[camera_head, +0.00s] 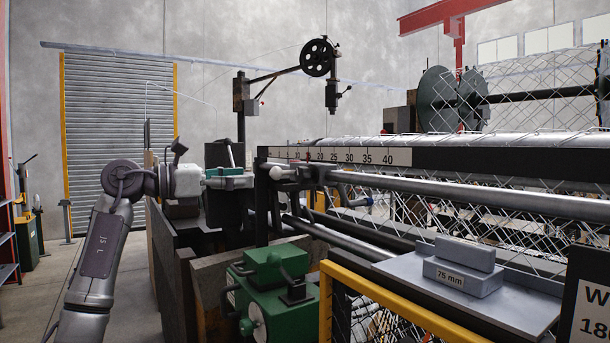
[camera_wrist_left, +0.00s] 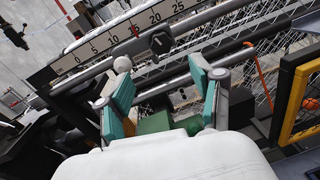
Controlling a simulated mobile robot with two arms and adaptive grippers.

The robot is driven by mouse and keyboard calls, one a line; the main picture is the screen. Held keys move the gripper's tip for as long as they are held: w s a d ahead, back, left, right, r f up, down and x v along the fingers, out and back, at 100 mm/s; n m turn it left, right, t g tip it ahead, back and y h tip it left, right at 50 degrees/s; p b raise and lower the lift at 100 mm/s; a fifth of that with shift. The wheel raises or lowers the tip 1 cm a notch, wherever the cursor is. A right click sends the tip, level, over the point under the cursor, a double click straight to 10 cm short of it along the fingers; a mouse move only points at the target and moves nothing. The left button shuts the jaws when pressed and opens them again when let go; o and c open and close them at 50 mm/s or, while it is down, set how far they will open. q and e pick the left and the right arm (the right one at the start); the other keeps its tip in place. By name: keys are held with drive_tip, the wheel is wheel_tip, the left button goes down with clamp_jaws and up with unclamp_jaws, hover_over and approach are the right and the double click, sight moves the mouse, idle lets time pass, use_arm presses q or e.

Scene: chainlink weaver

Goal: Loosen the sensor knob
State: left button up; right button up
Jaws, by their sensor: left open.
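In the head view my left gripper (camera_head: 248,178) reaches in from the left, near the scale's left end (camera_head: 345,156). My right gripper is not in view.
A green machine unit (camera_head: 270,285) stands below the gripper. Long metal rails (camera_head: 450,194) run right from the scale. A yellow-framed guard (camera_head: 390,305) and a grey plate (camera_head: 500,300) with a "75 mm" block (camera_head: 462,278) are at front right. Chain-link mesh (camera_head: 540,90) hangs behind.

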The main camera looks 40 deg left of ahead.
use_arm(q)
drive_tip(key=p, duration=0.2)
approach(296, 175)
drive_tip(key=w, duration=0.1)
drive_tip(key=p+x, duration=0.3)
drive_tip(key=x, duration=0.5)
drive_tip(key=shift+w+d+r+p, duration=0.1)
drive_tip(key=shift+w+d+p, duration=0.05)
drive_tip(key=shift+p, duration=0.15)
drive_tip(key=shift+w+d, duration=0.25)
drive_tip(key=shift+w, duration=0.35)
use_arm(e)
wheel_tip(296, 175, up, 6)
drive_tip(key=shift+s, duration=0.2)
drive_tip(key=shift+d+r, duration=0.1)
use_arm(q)
drive_tip(key=c, duration=1.2)
